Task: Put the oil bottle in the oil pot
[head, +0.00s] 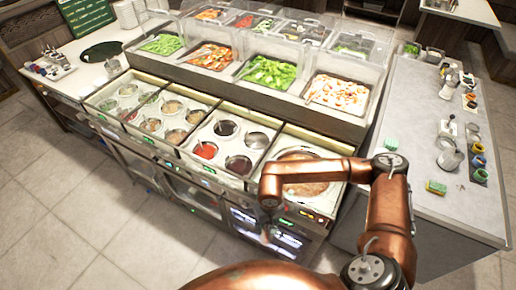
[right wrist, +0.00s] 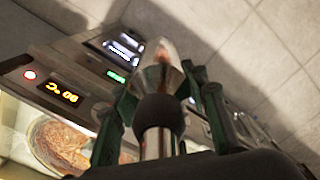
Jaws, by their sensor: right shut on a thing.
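My right gripper (head: 269,222) hangs in front of the counter's control panel, over the floor. In the right wrist view its green fingers (right wrist: 160,88) are shut on a slim, shiny silver thing with a dark round collar (right wrist: 158,112), which I take to be the oil bottle. Its pale tapered end (right wrist: 161,64) points away from the wrist camera. In the head view the held thing is small and blurred. I cannot tell which vessel is the oil pot. My left gripper is not in view.
The well counter holds several sauce wells (head: 205,150) and a large round pan of brown food (head: 300,182) close behind my right gripper. Salad bins (head: 268,72) stand behind them. The right-hand counter (head: 410,200) carries metal jugs (head: 449,155), small coloured pots (head: 479,161) and a sponge (head: 436,187).

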